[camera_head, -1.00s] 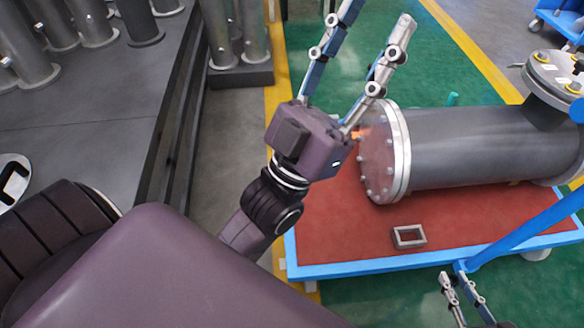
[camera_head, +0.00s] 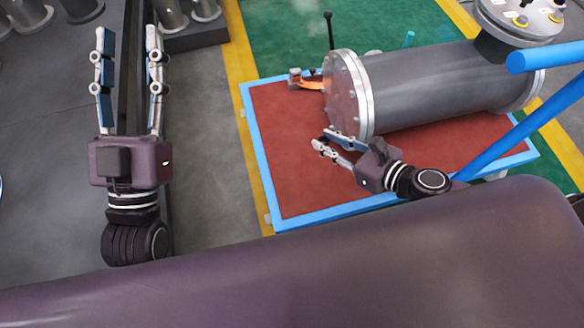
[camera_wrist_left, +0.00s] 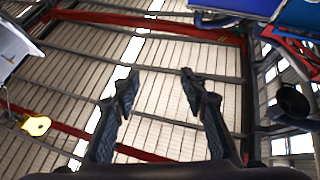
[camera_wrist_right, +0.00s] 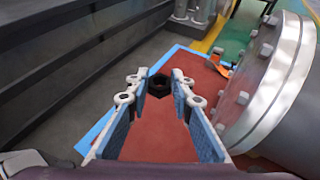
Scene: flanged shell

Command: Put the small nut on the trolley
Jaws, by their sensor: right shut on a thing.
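The small nut (camera_wrist_right: 159,86) is a dark hexagonal ring between the fingertips of my right gripper in the right wrist view. My right gripper (camera_head: 325,142) is shut on it, over the red deck of the trolley (camera_head: 285,170), in front of the grey shell's flange. In the head view the nut is too small and dark to make out clearly. I cannot tell whether it touches the deck. The trolley has a blue rim and also shows in the right wrist view (camera_wrist_right: 150,135). My left gripper (camera_head: 127,45) is open and empty, left of the trolley; its fingers also show in the left wrist view (camera_wrist_left: 158,85).
The grey flanged shell (camera_head: 430,90) lies on the trolley's right and rear part. A blue rail (camera_head: 515,130) slants at the right. An orange and grey tool (camera_head: 308,83) is at the deck's far edge. The deck's left part is clear.

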